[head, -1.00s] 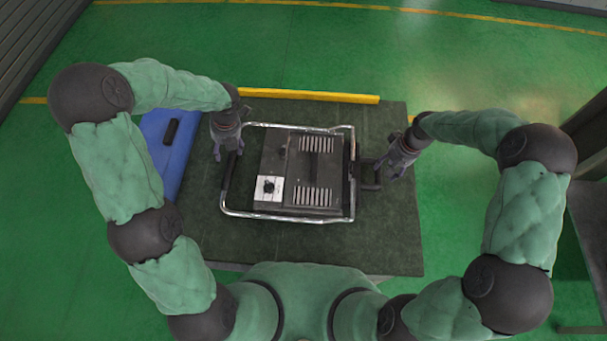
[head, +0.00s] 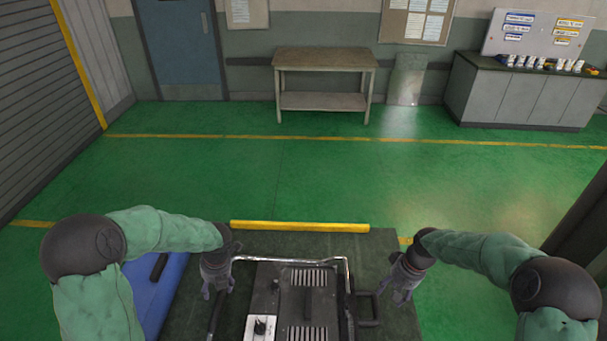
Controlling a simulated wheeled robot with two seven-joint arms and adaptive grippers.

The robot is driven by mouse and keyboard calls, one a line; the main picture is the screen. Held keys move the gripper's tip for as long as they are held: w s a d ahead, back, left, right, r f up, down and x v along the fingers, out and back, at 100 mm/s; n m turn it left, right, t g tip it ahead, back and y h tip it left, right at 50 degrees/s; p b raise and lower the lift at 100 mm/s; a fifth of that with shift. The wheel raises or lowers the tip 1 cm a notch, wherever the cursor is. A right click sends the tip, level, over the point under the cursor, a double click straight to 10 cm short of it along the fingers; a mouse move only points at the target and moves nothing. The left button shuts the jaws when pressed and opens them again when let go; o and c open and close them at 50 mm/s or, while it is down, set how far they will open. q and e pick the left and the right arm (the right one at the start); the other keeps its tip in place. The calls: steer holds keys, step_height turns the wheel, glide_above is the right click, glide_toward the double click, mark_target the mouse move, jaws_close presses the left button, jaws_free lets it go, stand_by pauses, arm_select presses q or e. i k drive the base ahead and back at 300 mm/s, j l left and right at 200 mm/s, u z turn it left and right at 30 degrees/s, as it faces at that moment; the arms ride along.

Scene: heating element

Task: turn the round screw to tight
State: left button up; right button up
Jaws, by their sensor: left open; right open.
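The heating element (head: 309,304) is a dark box with slotted vents inside a chrome tube frame. It lies on the dark green table top at the bottom of the head view, its near part cut off by the picture edge. A round black knob or screw (head: 260,326) sits on a white plate at its lower left. My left gripper (head: 214,292) is open and empty beside the frame's left side. My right gripper (head: 391,296) is open and empty to the right of the frame, near a dark handle (head: 368,309). Whether either touches the frame is unclear.
A yellow bar (head: 300,226) runs along the table's far edge. A blue object (head: 166,289) lies on the left. Beyond is open green floor, with a workbench (head: 324,62), a blue door (head: 181,48) and a cabinet (head: 522,92) at the back.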

mark_target(274, 287)
steer(key=k, duration=1)
